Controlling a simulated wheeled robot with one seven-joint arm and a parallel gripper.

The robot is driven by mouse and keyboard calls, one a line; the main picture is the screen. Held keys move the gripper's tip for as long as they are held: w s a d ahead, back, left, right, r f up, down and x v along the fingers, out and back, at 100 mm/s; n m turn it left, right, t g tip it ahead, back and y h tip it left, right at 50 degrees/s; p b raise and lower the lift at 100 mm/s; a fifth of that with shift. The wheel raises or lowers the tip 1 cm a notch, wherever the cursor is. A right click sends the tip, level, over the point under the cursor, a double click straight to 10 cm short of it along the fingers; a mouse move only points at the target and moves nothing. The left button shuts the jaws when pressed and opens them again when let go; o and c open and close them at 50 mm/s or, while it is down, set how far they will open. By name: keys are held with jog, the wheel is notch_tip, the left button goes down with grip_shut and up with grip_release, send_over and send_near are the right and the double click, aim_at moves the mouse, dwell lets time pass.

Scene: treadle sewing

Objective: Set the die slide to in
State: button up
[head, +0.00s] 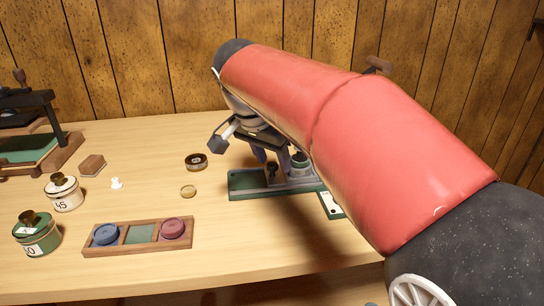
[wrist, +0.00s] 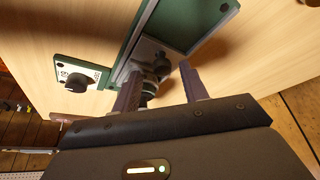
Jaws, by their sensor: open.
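A green-based press (head: 247,183) stands on the bench below my arm. Its green base also shows at the top of the wrist view (wrist: 192,22). A pale metal plate with a dark knob (wrist: 161,66), which looks like the die slide, sits on this base. My gripper (head: 272,160) is over the press, fingers pointing down. In the wrist view my gripper (wrist: 158,80) is open, one finger on each side of the knob area, with no clear grip on it. My arm hides much of the press in the head view, and I cannot read the slide's position.
A small green plate with a black dial (wrist: 76,85) lies beside the press. A wooden tray with coloured discs (head: 137,252), several lidded tins (head: 64,195), a dark round tin (head: 196,162) and a brass disc (head: 188,191) are to the left.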

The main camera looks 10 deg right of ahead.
jog(key=p+v, duration=0.1)
jog(key=v, duration=0.6)
jog(key=shift+s+r, duration=0.15)
jog(key=shift+r, duration=0.15)
jog(key=shift+s+a, duration=0.1)
